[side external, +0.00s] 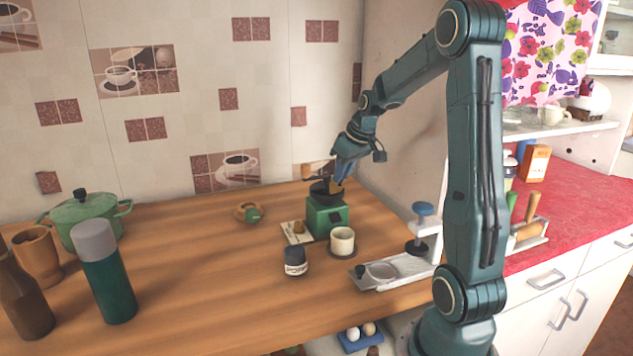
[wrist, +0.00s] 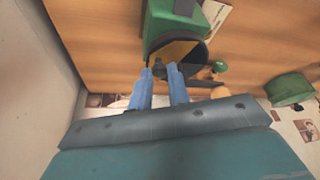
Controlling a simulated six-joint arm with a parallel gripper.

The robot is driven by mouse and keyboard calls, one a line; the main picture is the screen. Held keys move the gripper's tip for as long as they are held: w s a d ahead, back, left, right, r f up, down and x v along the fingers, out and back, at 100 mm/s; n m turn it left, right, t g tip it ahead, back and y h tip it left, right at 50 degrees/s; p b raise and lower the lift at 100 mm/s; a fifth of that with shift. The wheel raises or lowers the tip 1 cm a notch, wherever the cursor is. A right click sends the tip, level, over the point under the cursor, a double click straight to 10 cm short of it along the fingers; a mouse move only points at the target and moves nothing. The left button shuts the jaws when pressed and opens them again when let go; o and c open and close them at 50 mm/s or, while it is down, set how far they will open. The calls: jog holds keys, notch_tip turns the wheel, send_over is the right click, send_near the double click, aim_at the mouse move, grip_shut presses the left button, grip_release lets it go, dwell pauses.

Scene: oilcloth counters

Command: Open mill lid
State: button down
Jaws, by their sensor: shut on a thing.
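The green mill (side external: 327,219) stands on the wooden counter, with a dark round lid (side external: 322,188) at its top. In the wrist view the green mill body (wrist: 161,18) is at the top, with the round dark part (wrist: 197,50) below it, showing a brownish patch. My gripper (side external: 341,181) comes down on the mill's top from above right. In the wrist view my gripper (wrist: 161,71) has its two blue fingers at the lid's edge, shut on a small dark part of it between the tips. I cannot tell how far the lid is tilted.
A metal tray (side external: 390,273) with a tamper (side external: 420,230) is to the right. A green pot (side external: 88,222) and a bottle (side external: 108,280) stand left.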

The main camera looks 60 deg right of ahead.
jog(key=n, duration=0.2)
jog(key=d+n+y, duration=0.1)
jog(key=shift+w+d+n, duration=0.2)
jog(key=shift+w+n, duration=0.1)
jog(key=shift+n, duration=0.1)
jog(key=n, duration=0.1)
jog(key=n+y, duration=0.1)
jog(key=shift+w+d+n, duration=0.3)
jog(key=shift+w+d, duration=0.05)
jog(key=n, duration=0.1)
jog(key=n+y, duration=0.1)
jog(key=w+n, duration=0.1)
jog(key=shift+d+n+g+y, duration=0.3)
jog(key=shift+w+d+n+y, duration=0.1)
jog(key=shift+w+n+y, duration=0.15)
jog(key=shift+n, duration=0.4)
jog(key=shift+w+n+y, duration=0.25)
jog(key=shift+n, duration=0.4)
jog(key=shift+g, duration=0.3)
jog(key=c, duration=1.6)
grip_release()
jog(key=shift+r, duration=0.1)
